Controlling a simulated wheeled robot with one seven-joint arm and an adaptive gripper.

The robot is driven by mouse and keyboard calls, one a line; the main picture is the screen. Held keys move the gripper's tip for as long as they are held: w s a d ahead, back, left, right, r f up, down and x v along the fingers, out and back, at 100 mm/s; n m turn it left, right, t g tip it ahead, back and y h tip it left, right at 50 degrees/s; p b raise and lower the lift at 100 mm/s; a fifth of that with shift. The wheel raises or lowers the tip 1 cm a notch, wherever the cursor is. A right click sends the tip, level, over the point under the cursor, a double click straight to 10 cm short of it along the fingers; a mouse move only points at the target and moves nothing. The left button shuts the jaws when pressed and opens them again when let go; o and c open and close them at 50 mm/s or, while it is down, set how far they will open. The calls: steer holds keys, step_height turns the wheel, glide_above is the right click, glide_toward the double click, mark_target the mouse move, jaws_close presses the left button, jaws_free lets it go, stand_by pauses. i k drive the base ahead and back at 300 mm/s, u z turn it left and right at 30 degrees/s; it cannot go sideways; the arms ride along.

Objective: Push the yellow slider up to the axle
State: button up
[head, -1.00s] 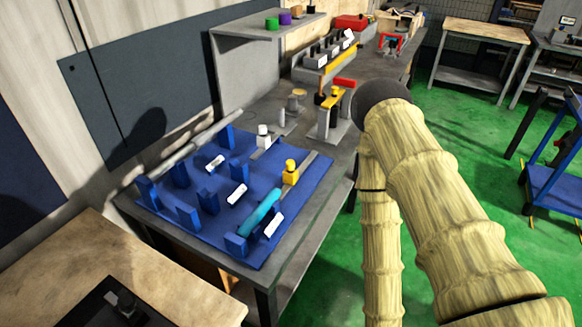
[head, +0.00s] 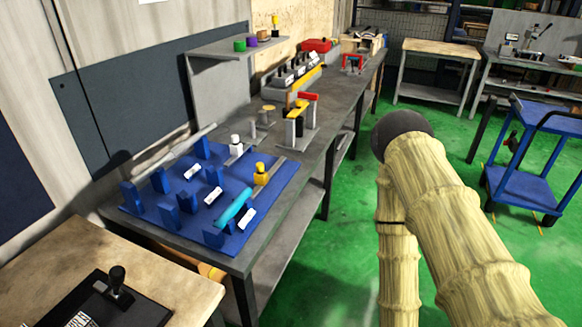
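The yellow slider (head: 261,174) stands on a grey rail (head: 277,168) at the right side of the blue board (head: 187,231) on the grey bench. A cyan cylinder (head: 236,208), perhaps the axle, lies in front of the slider, toward the near edge of the board. A gap seems to show between slider and cylinder. A white slider-like piece (head: 236,144) stands on another rail farther back. My arm, in a tan sleeve, fills the right of the view, apart from the board. My gripper is not in view.
Blue upright blocks (head: 183,179) stand on the board. A yellow and red fixture (head: 299,118) stands behind it on the bench. A wooden table (head: 150,273) with a black lever device (head: 116,290) is at near left. A blue cart (head: 527,190) stands right on green floor.

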mark_target(260, 177)
steer(key=z, duration=0.95)
steer(key=i, duration=0.75)
steer(key=u, duration=1.9)
